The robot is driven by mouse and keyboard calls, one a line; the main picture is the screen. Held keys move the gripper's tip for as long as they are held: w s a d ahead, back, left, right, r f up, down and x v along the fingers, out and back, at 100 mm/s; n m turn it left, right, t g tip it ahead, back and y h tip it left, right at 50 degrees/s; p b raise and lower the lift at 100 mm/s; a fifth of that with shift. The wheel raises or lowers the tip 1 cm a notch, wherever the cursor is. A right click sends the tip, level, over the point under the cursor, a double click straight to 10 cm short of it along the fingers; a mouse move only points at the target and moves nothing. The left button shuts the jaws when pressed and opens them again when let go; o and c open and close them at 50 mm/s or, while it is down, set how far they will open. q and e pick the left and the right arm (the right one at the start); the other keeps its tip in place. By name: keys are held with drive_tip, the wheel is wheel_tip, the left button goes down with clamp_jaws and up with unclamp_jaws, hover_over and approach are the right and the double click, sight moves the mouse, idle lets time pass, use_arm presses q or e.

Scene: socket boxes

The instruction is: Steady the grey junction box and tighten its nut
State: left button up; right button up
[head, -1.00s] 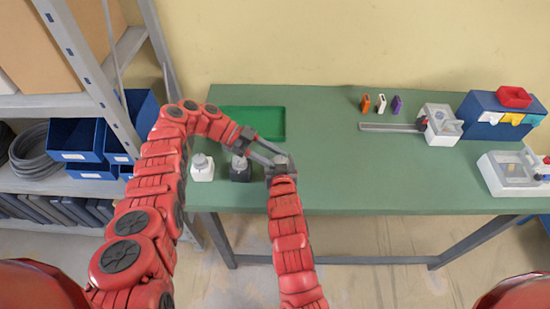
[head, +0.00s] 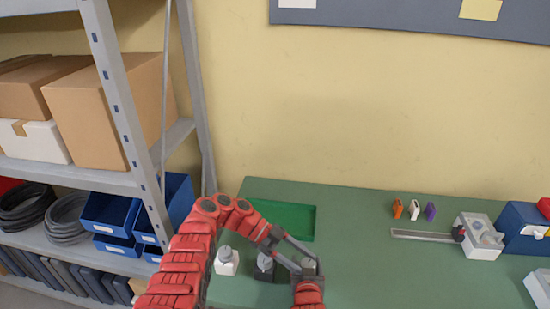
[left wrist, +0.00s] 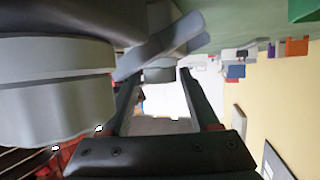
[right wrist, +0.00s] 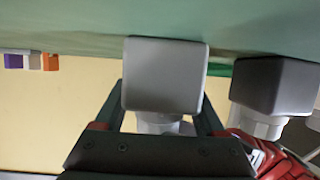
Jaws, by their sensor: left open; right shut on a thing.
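The grey junction box (right wrist: 165,72) fills the middle of the right wrist view, between the fingers of my right gripper (right wrist: 165,100), which is shut on it. In the head view its grey nut (head: 308,263) shows on top, with my right gripper (head: 307,281) just in front. My left gripper (head: 299,262) is open and reaches in from the left, its fingers beside or around that nut; I cannot tell which. In the left wrist view the left gripper (left wrist: 158,85) has a gap between its fingers. A dark box (head: 265,272) with a grey nut stands to the left.
A white box (head: 226,266) with a grey cap stands farther left. A green tray (head: 290,220) lies behind. Small orange (head: 397,209), white (head: 414,210) and purple (head: 431,211) pieces stand beyond a grey rail (head: 425,236). A shelf rack (head: 130,120) stands at left.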

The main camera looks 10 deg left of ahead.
use_arm(q)
drive_tip(key=shift+a+f+t, duration=0.1)
drive_tip(key=shift+f+t, duration=0.15)
drive_tip(key=shift+t, duration=0.05)
drive_tip(key=shift+s+r+n+t, duration=0.1)
drive_tip(key=shift+r+n+t, duration=0.2)
drive_tip(key=shift+n+t, duration=0.25)
drive_tip(key=w+v, duration=0.1)
drive_tip(key=v, duration=1.1)
drive_tip(key=w+a+r+n+t, duration=0.1)
drive_tip(key=w+r+n+t, duration=0.3)
drive_tip(key=w+r+t, duration=0.3)
drive_tip(key=w+a+r+n+t+h, duration=0.1)
drive_tip(key=w+r+n+t, duration=0.3)
drive_tip(key=w+r+t, duration=0.4)
drive_tip(key=shift+w+a+r+n, duration=0.45)
drive_tip(key=shift+w+r, duration=0.7)
drive_tip(key=shift+w, duration=2.6)
drive_tip(key=shift+t, duration=0.25)
